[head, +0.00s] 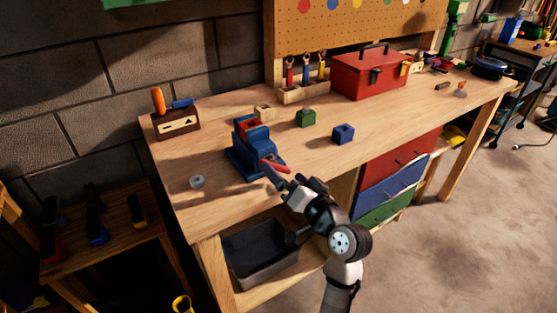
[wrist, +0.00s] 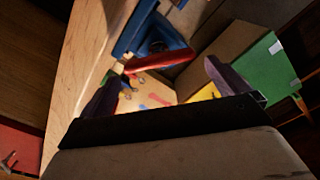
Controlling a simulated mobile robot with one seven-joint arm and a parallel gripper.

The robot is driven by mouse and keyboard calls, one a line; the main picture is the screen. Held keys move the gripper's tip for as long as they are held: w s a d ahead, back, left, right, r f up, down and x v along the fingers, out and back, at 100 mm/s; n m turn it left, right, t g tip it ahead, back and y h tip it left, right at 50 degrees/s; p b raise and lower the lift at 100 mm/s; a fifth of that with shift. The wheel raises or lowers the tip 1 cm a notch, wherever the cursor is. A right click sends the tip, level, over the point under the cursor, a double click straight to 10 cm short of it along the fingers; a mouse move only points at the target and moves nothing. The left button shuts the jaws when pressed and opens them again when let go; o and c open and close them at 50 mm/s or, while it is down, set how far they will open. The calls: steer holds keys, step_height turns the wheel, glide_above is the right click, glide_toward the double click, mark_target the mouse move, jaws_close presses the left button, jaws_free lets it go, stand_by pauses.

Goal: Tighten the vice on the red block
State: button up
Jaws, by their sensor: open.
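The blue vice (head: 256,155) stands near the front left edge of the workbench. The red block (head: 249,124) sits in the top of the vice, between its jaws. The vice's red handle (head: 276,167) sticks out at the front over the bench edge. My gripper (head: 277,178) is at this handle. In the wrist view my gripper (wrist: 165,90) has its two dark fingers wide apart, with the red handle (wrist: 160,60) crossing the view just beyond them. The blue vice (wrist: 145,28) shows behind it. I cannot tell whether a finger touches the handle. The red block is not clear there.
On the workbench (head: 200,220), a green block (head: 306,118), a blue block (head: 343,134) and a wooden block (head: 264,112) lie behind and right of the vice. A metal ring (head: 197,182) lies left. A red toolbox (head: 370,75) stands further back. A dark bin (head: 262,250) sits below.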

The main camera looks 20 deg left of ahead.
mark_target(276, 163)
steer(key=shift+p+x, duration=0.55)
steer(key=shift+x, duration=1.85)
steer(key=c, duration=0.7)
steer(key=shift+r+m+p, duration=0.1)
steer(key=shift+m+p, duration=0.45)
steer(key=shift+m, duration=0.25)
steer(key=shift+w+m, duration=0.1)
steer(key=shift+m, duration=0.2)
